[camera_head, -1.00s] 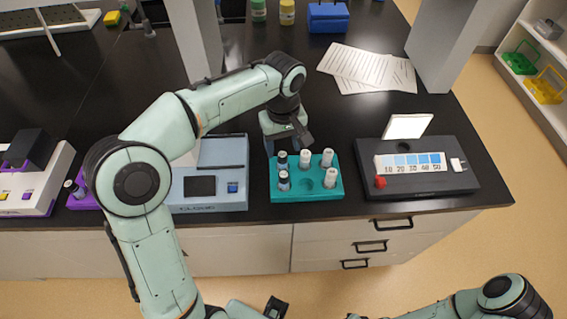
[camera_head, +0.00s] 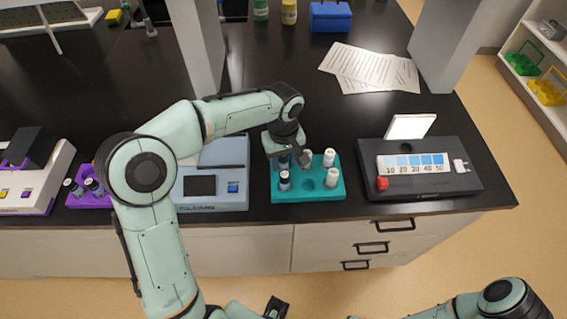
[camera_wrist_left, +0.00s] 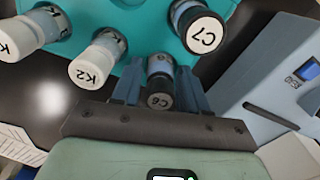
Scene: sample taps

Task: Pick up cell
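A cell marked C6 (camera_wrist_left: 160,100) stands in the teal rack (camera_head: 312,193), between the two fingers of my left gripper (camera_wrist_left: 160,88) in the left wrist view. The fingers flank it closely; I cannot tell whether they touch it. In the head view my left gripper (camera_head: 288,160) is low over the rack's back left and mostly hides that cell. A dark-capped cell marked C7 (camera_wrist_left: 203,33) stands beside it; it also shows in the head view (camera_head: 284,183). White-capped cells, one marked K2 (camera_wrist_left: 92,66), stand in other slots.
A blue-grey device (camera_head: 215,192) stands left of the rack. A dark box with a screen (camera_head: 418,166) stands to its right. A purple rack (camera_head: 92,200) with cells is at the far left. Papers (camera_head: 370,68) lie behind; the counter between is clear.

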